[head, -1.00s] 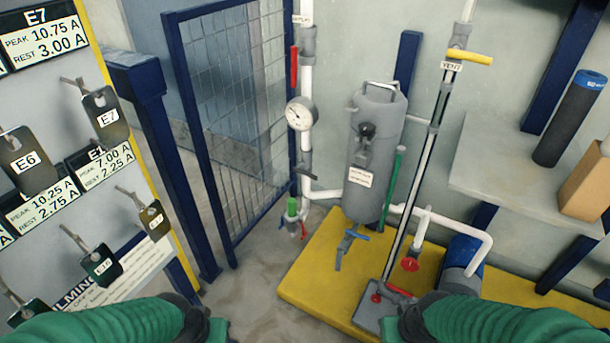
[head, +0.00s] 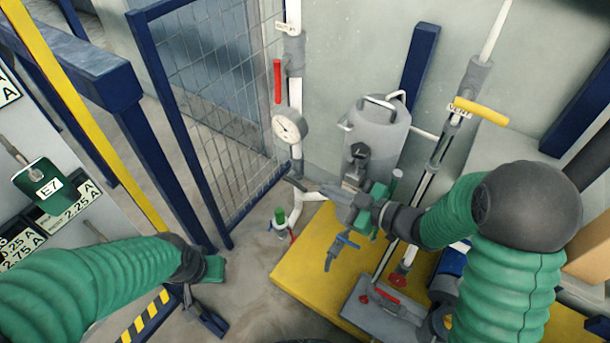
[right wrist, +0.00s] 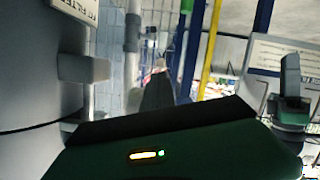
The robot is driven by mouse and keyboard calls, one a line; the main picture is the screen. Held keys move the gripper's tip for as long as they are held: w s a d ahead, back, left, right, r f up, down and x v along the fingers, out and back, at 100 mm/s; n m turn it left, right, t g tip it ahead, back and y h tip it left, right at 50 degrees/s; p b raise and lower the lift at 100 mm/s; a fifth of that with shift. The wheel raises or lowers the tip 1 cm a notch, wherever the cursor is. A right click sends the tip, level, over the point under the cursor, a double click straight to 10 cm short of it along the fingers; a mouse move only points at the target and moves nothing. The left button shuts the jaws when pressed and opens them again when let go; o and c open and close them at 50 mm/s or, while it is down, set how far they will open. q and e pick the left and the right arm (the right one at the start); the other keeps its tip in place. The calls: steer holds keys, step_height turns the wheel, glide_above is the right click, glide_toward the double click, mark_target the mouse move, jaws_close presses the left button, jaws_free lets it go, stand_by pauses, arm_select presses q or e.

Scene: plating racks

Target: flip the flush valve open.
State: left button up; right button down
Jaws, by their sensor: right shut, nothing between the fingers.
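No label reading "flush" is legible, so I cannot tell which valve is the flush valve. That gripper is shut and empty, in front of the grey tank (head: 375,140) and pointing left towards the pipe. I cannot tell whether it touches the lever. In the right wrist view its dark fingers (right wrist: 157,94) point between the tank (right wrist: 30,90) and the pipe (right wrist: 131,60). My left gripper (head: 207,318) hangs low at left; its jaws are unclear.
A red handle (head: 278,82) sits above the gauge (head: 289,127), a yellow vent handle (head: 480,112) at right. A blue-handled valve (head: 347,240) is below the tank, a green-handled one (head: 280,215) left of it. A mesh panel (head: 215,90) and tag board (head: 30,215) stand left.

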steer(key=b, duration=0.4)
glide_above(305, 191)
steer(key=a, duration=0.1)
step_height(305, 191, down, 4)
steer(key=f, duration=0.1)
steer(key=d+f+b, duration=0.1)
steer(key=shift+f, duration=0.35)
